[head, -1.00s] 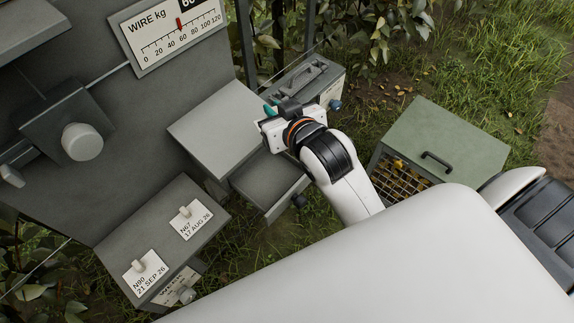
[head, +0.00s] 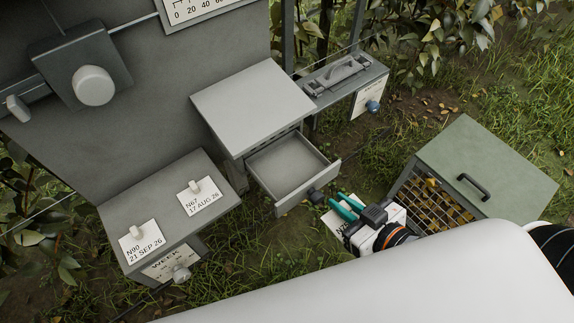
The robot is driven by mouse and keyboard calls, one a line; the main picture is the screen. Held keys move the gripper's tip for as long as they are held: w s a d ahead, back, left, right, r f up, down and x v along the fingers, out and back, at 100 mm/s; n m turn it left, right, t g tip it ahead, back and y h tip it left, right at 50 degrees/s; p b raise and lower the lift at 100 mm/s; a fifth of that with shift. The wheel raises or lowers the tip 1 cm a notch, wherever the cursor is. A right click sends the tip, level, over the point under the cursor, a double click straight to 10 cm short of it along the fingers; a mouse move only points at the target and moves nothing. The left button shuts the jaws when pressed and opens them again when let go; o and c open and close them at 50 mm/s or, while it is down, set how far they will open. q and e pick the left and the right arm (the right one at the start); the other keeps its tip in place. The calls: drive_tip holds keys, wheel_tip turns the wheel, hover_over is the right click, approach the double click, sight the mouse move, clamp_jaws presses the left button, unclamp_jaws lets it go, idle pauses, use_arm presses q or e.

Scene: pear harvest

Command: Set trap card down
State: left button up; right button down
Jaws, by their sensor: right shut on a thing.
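My right gripper (head: 348,207), with teal fingertips, is low over the grass, right of the open drawer. It is shut on a white trap card (head: 334,224) with dark print. The fingers and wrist hide part of the card and its text. The drawer (head: 293,162) is pulled out under a grey cabinet and looks empty inside. Two other cards lie on the grey box top (head: 160,193) at left, each under a small peg: one reads N90, 21 SEP 26 (head: 144,246), the other N67, 17 AUG 26 (head: 200,196). My left gripper is out of view.
A green crate (head: 487,157) with a mesh front and a black handle stands at right, close to my right wrist. Grass between the drawer and the left box is clear.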

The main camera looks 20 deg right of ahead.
drive_tip(key=shift+s, duration=0.2)
drive_tip(key=shift+w+a, duration=0.15)
drive_tip(key=shift+w, duration=0.15)
drive_tip(key=w+a+p, duration=0.1)
drive_tip(key=w+a, duration=0.1)
drive_tip(key=w, duration=0.3)
drive_tip(key=w+a+p, duration=0.1)
drive_tip(key=w+p, duration=0.1)
drive_tip(key=w, duration=0.3)
drive_tip(key=w+a+p, duration=0.1)
drive_tip(key=w+a, duration=0.1)
drive_tip(key=w, duration=0.3)
drive_tip(key=shift+w+a+r, duration=0.1)
drive_tip(key=shift+w+a, duration=0.3)
drive_tip(key=shift+w, duration=0.15)
drive_tip(key=shift+f, duration=0.35)
wheel_tip(320, 180, down, 3)
drive_tip(key=shift+r+p, duration=0.1)
drive_tip(key=shift+p, duration=0.45)
drive_tip(key=shift+f, duration=0.25)
